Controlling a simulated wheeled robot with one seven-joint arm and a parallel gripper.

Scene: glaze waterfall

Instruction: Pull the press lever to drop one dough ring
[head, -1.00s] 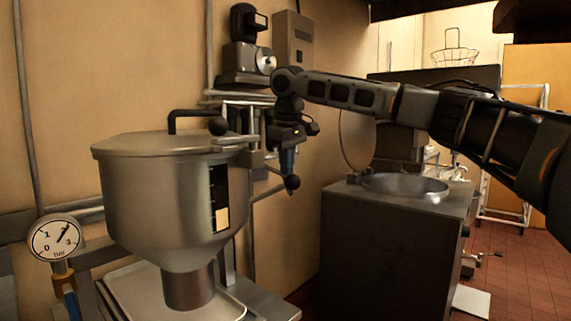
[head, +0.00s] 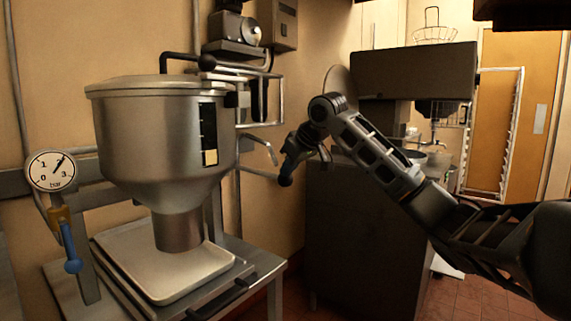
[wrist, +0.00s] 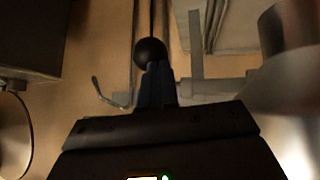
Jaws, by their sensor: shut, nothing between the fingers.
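The steel hopper press (head: 160,140) stands at the left with its spout above a shallow metal tray (head: 125,270), whose visible surface is bare.
A pressure gauge (head: 51,171) with a blue-handled valve (head: 73,265) is at the far left. A dark cabinet (head: 350,240) stands behind my gripper on the right. Open floor lies further right.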

